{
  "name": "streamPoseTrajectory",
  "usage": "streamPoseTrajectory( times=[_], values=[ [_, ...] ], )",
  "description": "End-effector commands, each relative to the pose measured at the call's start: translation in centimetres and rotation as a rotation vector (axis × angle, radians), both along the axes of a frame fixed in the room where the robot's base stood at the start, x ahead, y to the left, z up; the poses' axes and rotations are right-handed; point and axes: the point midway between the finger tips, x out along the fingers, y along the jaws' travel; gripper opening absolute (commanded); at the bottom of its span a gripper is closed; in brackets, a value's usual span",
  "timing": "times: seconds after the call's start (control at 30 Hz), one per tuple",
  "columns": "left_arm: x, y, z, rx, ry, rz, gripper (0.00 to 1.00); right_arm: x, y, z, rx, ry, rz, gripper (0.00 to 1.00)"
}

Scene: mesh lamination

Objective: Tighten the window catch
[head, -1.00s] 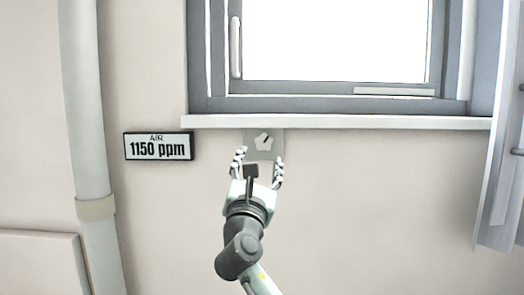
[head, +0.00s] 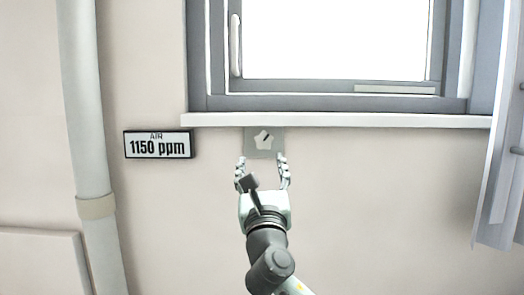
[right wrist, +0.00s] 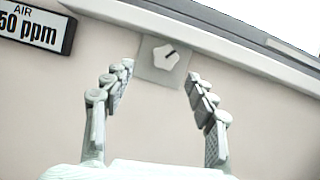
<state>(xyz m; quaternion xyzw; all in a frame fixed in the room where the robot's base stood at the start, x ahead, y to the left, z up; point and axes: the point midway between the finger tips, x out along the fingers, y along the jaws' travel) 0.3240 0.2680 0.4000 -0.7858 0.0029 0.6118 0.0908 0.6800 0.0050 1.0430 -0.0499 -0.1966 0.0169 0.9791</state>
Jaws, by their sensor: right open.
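The window catch is a small white knob (head: 264,139) with a dark pointer mark, on a grey square plate (head: 279,144) just under the window sill. In the right wrist view the knob (right wrist: 166,56) shows beyond and between the fingertips, its mark pointing to the upper right. My right gripper (head: 263,164) is open and empty, just below the plate in the head view, with its fingers apart and not around the knob. It also shows in the right wrist view (right wrist: 158,80). My left gripper is not in view.
The window frame (head: 330,102) and white sill (head: 340,121) are above the plate. An air display (head: 158,146) reading 1150 ppm hangs to the left. A pale pipe (head: 85,120) runs down the left. The wall below the sill is clear on the right.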

Motion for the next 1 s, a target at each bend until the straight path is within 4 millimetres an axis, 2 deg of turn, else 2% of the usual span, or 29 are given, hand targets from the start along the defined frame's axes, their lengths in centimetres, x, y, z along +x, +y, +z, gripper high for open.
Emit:
streamPoseTrajectory(
  times=[0.1, 0.2, 0.37, 0.8, 1.0],
  values=[
    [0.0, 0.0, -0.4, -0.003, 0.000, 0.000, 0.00, 1.1, -1.3, 0.6, -0.163, -0.003, -0.012, 0.57],
    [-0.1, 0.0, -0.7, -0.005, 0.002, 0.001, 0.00, 1.4, -1.6, 0.5, -0.217, -0.001, -0.015, 0.57],
    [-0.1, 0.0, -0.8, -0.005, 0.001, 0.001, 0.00, 2.2, -1.5, 0.7, -0.222, 0.001, -0.015, 0.57],
    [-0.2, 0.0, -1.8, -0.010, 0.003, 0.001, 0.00, 8.0, -0.8, 3.0, -0.217, 0.002, -0.015, 0.57],
    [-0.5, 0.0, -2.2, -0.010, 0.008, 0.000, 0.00, 8.7, -0.7, 3.3, -0.218, 0.003, -0.015, 0.57]
  ],
)
